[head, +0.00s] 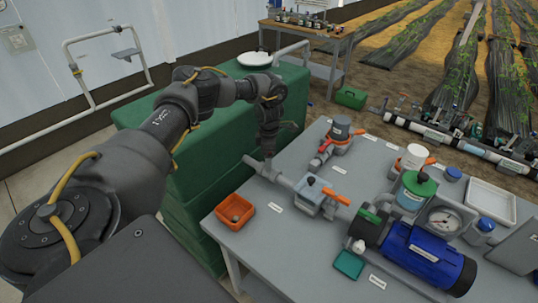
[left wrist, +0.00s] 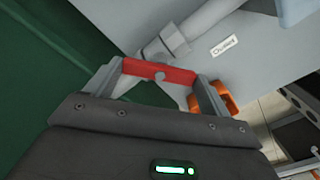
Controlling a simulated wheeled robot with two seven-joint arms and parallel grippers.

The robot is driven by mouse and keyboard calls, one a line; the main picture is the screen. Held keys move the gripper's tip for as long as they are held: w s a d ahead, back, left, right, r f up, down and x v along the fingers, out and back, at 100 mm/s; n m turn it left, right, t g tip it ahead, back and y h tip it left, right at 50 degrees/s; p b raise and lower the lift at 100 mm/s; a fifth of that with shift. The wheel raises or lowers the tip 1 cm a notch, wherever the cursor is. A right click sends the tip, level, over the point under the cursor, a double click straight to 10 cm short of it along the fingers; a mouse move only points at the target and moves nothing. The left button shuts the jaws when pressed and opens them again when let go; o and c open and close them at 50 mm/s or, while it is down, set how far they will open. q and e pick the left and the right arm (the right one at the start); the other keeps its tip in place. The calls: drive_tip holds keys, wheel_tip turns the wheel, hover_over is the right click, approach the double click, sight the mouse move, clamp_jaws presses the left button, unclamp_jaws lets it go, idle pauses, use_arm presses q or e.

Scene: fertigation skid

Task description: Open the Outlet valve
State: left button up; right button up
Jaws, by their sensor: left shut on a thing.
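The Outlet valve has a red lever handle (left wrist: 160,72), seen in the left wrist view beside a white label reading "Outlet" (left wrist: 224,46). My left gripper (left wrist: 158,75) is shut on this handle, with one grey finger at each end of the red part. The grey pipe (left wrist: 172,42) runs under the handle, and the handle lies at an angle to it. In the head view my left gripper (head: 268,162) is at the left end of the pipe, over the bench's back left edge. The handle is hidden there by the gripper. My right gripper is not in view.
The grey bench (head: 235,262) carries a valve with an orange lever (head: 336,196), a blue pump (head: 428,258), a gauge (head: 444,220) and an orange bin (head: 235,210). A large green tank (head: 196,185) stands close left of the bench, under my arm.

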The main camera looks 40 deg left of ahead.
use_arm(q)
drive_tip(key=n, duration=0.5)
drive_tip(key=shift+n+p, duration=0.3)
drive_tip(key=shift+p, duration=0.1)
drive_tip(key=n, duration=0.5)
drive_tip(key=shift+p, duration=0.35)
drive_tip(key=o, duration=0.9)
drive_tip(key=shift+r, duration=0.25)
wheel_tip(320, 180, up, 10)
drive_tip(key=shift+r, duration=0.2)
